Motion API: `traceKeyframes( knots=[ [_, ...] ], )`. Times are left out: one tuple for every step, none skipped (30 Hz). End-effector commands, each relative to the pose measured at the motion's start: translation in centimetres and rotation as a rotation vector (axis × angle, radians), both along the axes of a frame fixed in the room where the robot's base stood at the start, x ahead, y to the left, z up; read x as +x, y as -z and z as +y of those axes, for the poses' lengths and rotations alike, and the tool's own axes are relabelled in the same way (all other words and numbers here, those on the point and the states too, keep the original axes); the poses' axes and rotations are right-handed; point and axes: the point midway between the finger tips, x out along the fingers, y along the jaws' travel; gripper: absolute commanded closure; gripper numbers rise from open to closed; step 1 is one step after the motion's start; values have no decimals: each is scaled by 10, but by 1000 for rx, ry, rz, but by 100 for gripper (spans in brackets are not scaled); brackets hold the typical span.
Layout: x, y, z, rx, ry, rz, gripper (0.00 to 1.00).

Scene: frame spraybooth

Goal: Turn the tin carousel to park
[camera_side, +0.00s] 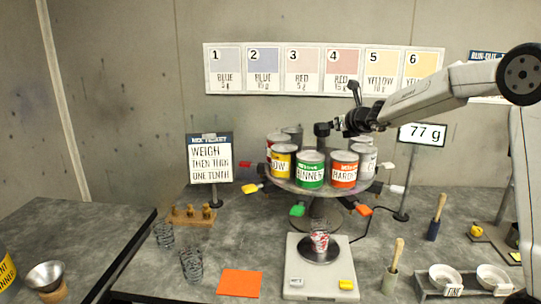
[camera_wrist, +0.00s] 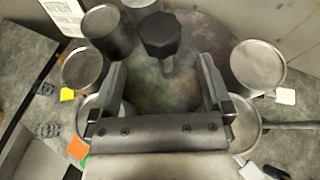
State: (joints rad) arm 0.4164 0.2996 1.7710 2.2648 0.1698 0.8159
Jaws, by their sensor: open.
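The tin carousel (camera_side: 318,190) is a round grey turntable on a post, carrying a ring of paint tins. At the front stand a yellow-labelled tin (camera_side: 283,163), a green "THINNER" tin (camera_side: 310,170) and an orange "HARDENER" tin (camera_side: 344,170). A dark knob (camera_side: 322,129) rises from its centre; it also shows in the wrist view (camera_wrist: 163,35). My gripper (camera_side: 342,122) is open above the tins, close to the knob on its right. In the wrist view my empty jaws (camera_wrist: 158,80) point towards the knob, which lies ahead between their lines. I see no park mark I can read.
Coloured tabs (camera_side: 297,209) stick out around the carousel rim. A scale (camera_side: 320,285) bearing a cup (camera_side: 320,236) stands in front. A "77 g" display (camera_side: 422,134) stands right, a sign (camera_side: 209,162) left.

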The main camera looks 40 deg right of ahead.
Motion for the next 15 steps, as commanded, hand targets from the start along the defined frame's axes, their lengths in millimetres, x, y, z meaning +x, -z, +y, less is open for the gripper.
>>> traceKeyframes(
  knots=[
    [0,0,0,0,0,0,0],
    [0,0,0,0,0,0,0],
    [0,0,0,0,0,0,0],
    [0,0,0,0,0,0,0],
    [0,0,0,0,0,0,0],
    [0,0,0,0,0,0,0],
    [0,0,0,0,0,0,10],
    [0,0,0,0,0,0,19],
    [-1,0,0,-1,-1,0,32],
    [-1,0,0,-1,-3,0,41],
    [-2,0,0,-2,-4,1,51],
    [-3,0,1,-4,-8,1,64],
    [-5,0,1,-7,-12,2,73],
    [-7,0,1,-11,-18,3,83],
    [-10,0,2,-14,-28,3,95]
  ],
)
